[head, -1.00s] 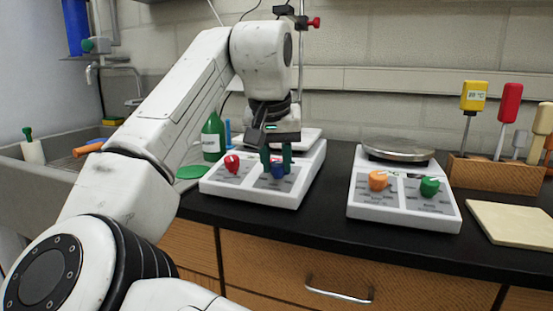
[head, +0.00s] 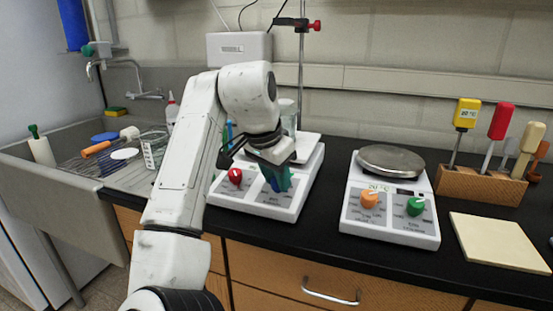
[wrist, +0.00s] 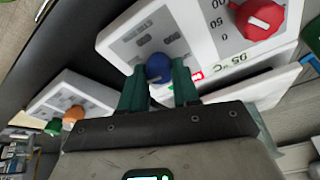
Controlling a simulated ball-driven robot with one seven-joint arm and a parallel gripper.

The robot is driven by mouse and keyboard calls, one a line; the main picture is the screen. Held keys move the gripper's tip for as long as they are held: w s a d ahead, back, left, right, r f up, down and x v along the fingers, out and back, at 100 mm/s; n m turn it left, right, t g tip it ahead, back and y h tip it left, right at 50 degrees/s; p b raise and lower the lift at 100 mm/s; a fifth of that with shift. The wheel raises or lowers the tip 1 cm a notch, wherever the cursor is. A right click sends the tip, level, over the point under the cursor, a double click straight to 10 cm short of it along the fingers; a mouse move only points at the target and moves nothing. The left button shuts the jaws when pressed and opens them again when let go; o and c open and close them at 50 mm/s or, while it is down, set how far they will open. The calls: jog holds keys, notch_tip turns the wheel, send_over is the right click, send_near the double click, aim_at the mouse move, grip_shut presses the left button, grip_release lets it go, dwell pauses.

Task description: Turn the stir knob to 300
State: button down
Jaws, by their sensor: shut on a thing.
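The left hotplate stirrer (head: 247,201) is a white box with a red knob (head: 235,177) and a blue knob (wrist: 158,67), likely the stir knob, on its sloped front. My gripper (head: 277,181) reaches down to the right half of that panel. In the wrist view its green fingers (wrist: 159,70) stand on either side of the blue knob and are shut on it. In the head view the fingers mostly hide the blue knob. The scale around it and its pointer are too small to read. The red knob also shows in the wrist view (wrist: 260,18), beside printed numbers.
A second stirrer (head: 388,229) with an orange knob (head: 370,199) and a green knob (head: 416,205) stands to the right. A wooden rack (head: 480,186) of coloured-handled tools and a pale board (head: 497,241) lie farther right. A sink (head: 60,215) is at left.

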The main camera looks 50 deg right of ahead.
jog(key=m+p, duration=0.2)
jog(key=m, duration=0.2)
jog(key=shift+r+g+p, duration=0.1)
jog(key=shift+g+p, duration=0.2)
jog(key=shift+p, duration=0.05)
jog(key=shift+m, duration=0.3)
jog(key=c, duration=0.8)
grip_release()
jog(key=p+v, duration=0.1)
jog(key=v, duration=0.9)
jog(key=shift+w+a+r, duration=0.1)
jog(key=shift+a+r, duration=0.05)
jog(key=shift+r, duration=0.15)
